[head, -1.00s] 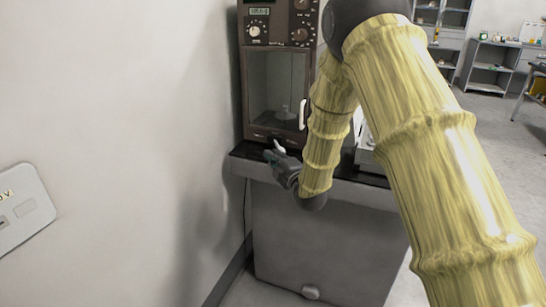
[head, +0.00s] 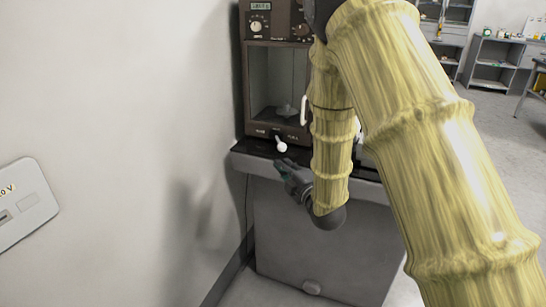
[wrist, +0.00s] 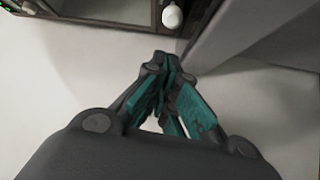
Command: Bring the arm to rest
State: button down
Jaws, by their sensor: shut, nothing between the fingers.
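My gripper (head: 281,166) is in front of the weighing table's front edge, below the brown balance cabinet (head: 252,90). It is shut and empty. In the wrist view my gripper (wrist: 163,62) shows its dark links and teal pads together, with nothing between them. A white knob on a lever (head: 281,146) sticks out at the cabinet's lower front, just above the gripper and apart from it. The knob also shows at the top of the wrist view (wrist: 172,17). My yellow arm covers the cabinet's right side and much of the table.
The dark-topped table (head: 240,149) has a grey front panel (head: 310,235). A pale wall (head: 110,100) stands close on the left, with a white panel (head: 25,205) on it. Shelves (head: 493,62) stand far back right. Open floor lies to the right.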

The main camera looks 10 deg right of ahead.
jog(key=s+d+f+m+g+h, duration=0.1)
jog(key=s+f+m+g, duration=0.25)
jog(key=s+f, duration=0.5)
jog(key=s+d+f+m+g+h, duration=0.1)
jog(key=s+f+m+g+h, duration=0.25)
jog(key=f, duration=0.85)
jog(key=s+d+f+m+g+y, duration=0.15)
jog(key=s+f+m, duration=0.25)
jog(key=s+f, duration=0.55)
jog(key=s+f+m+g+h, duration=0.1)
jog(key=s+f+m+g, duration=0.25)
jog(key=s, duration=0.65)
jog(key=s+f+m+g, duration=0.3)
jog(key=s+f, duration=0.2)
jog(key=s, duration=0.4)
jog(key=s+f+m+g+h, duration=0.1)
jog(key=s+f+m+g, duration=0.25)
jog(key=s, duration=0.65)
notch_tip(320, 180, up, 15)
jog(key=n+p, duration=0.1)
jog(key=p, duration=1.5)
jog(key=shift+w+a+f, duration=0.15)
jog(key=shift+w, duration=0.3)
